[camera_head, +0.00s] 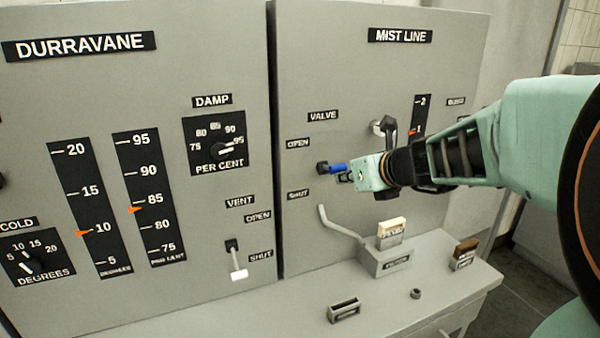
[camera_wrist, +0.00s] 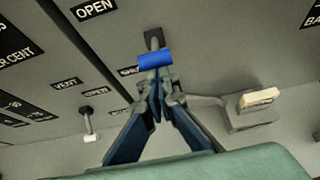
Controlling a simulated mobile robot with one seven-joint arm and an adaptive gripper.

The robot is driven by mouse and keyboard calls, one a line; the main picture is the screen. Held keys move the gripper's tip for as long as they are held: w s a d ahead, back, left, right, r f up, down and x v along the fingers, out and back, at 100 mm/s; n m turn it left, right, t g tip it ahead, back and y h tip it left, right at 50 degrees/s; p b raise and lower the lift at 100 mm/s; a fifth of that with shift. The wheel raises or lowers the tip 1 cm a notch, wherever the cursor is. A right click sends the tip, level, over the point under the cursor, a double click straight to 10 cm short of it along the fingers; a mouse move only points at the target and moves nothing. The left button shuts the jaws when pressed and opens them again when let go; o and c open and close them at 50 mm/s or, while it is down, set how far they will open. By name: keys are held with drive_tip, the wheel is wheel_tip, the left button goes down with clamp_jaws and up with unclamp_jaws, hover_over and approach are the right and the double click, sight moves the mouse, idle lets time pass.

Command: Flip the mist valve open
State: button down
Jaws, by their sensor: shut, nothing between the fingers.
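The mist valve is a short lever with a blue handle (camera_head: 337,168) on the MIST LINE panel, below the VALVE label (camera_head: 323,116). The OPEN label (camera_head: 298,143) is above its pivot and the SHUT label (camera_head: 298,194) is below. The handle points to the right and toward me. My gripper (camera_head: 346,177) is shut and empty, with its fingertips right at the handle's end. In the wrist view the blue handle (camera_wrist: 155,61) lies just beyond the closed fingertips (camera_wrist: 155,77). I cannot tell whether they touch it.
A vent lever with a white handle (camera_head: 239,274) is on the left panel. A metal knob (camera_head: 383,127) sits above my gripper. Below, a grey block with a pale top (camera_head: 391,228) and a bent rod (camera_head: 340,226) stands on the ledge. A dark-topped block (camera_head: 465,252) is farther right.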

drive_tip(key=shift+f, duration=0.1)
drive_tip(key=shift+r+p, duration=0.75)
drive_tip(key=shift+d+f, duration=0.1)
drive_tip(key=shift+f, duration=0.05)
